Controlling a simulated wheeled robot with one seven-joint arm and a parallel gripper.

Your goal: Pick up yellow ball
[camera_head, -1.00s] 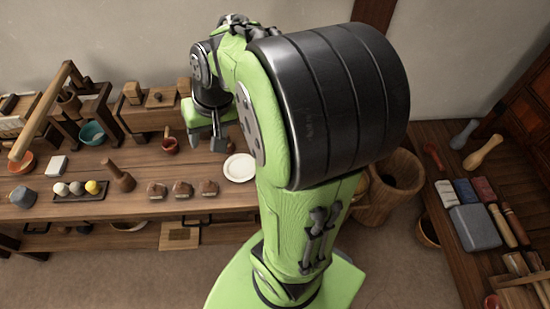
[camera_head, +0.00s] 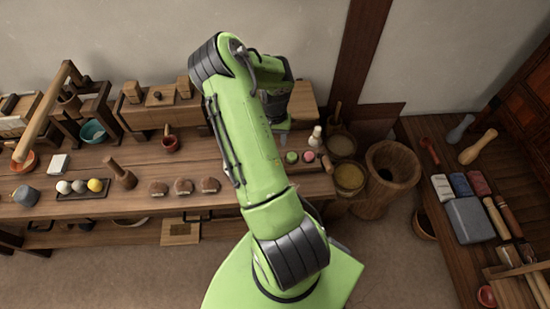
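The yellow ball (camera_head: 95,185) sits at the right end of a dark tray (camera_head: 101,193) on the left part of the wooden bench. Two paler balls lie beside it in the tray, a white one (camera_head: 63,187) and a grey one (camera_head: 79,186). My arm stands in the middle of the view and reaches over the bench, well to the right of the yellow ball. My gripper (camera_head: 280,135) is mostly hidden behind my arm, near the back of the bench, so I cannot see whether its fingers are open or shut.
A wooden pestle (camera_head: 120,173) stands just right of the tray, with several brown blocks (camera_head: 183,187) further right. A grey cup (camera_head: 26,196) is left of the tray. A wooden frame (camera_head: 45,110) rises behind. A large wooden mortar (camera_head: 391,178) stands right of the bench.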

